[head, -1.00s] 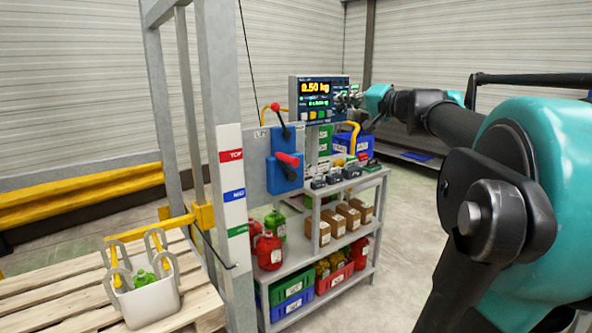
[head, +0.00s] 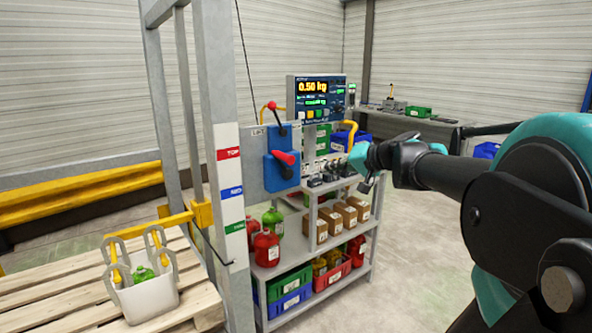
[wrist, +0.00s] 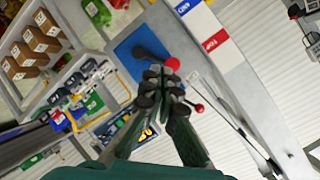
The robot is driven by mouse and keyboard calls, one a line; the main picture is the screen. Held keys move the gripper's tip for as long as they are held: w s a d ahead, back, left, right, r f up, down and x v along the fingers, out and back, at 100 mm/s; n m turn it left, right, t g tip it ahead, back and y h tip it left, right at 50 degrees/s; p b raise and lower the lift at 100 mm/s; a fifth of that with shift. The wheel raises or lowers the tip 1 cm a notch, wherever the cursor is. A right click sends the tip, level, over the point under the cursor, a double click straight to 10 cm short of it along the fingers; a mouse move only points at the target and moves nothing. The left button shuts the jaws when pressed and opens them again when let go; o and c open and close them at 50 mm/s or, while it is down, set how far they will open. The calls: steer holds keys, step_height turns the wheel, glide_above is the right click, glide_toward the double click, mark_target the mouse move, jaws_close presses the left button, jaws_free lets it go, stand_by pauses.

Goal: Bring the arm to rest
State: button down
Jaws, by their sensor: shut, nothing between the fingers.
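My arm (head: 440,170) reaches in from the right in the head view, its wrist beside the right end of the shelf rack. My gripper (wrist: 160,80) shows in the wrist view with its fingers together and nothing between them. In the head view its fingers are small and hard to make out. In the wrist view the blue lever box (wrist: 138,58) with its red-knobbed levers lies beyond the fingertips in the picture. I cannot tell from these frames how far apart they are, but in the head view the arm appears clear of the lever box (head: 282,168).
A shelf rack (head: 330,262) holds red and green bottles, boxes and crates. A display (head: 318,98) reads 0.50 kg. A grey lift post (head: 222,130) stands left of it. A white basket (head: 148,298) sits on a pallet (head: 70,305). Floor right of the rack is clear.

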steer(key=s+d+f+g+h, duration=0.1)
steer(key=s+f, duration=0.3)
steer(key=f, duration=0.3)
steer(key=s+f+n+g+h, duration=0.1)
steer(key=s+f+h, duration=0.15)
steer(key=f, duration=0.45)
steer(key=s+d+f+g+h, duration=0.1)
steer(key=s+f+g, duration=0.1)
steer(key=s+f, duration=0.35)
steer(key=s+d+f+g+h, duration=0.1)
steer(key=s+d+f+h, duration=0.3)
steer(key=f, duration=0.9)
steer(key=s+d, duration=0.3)
steer(key=s, duration=0.2)
steer(key=shift+s+f+n+h, duration=0.3)
steer(key=shift+s+n+h, duration=0.05)
steer(key=shift+s+n, duration=0.05)
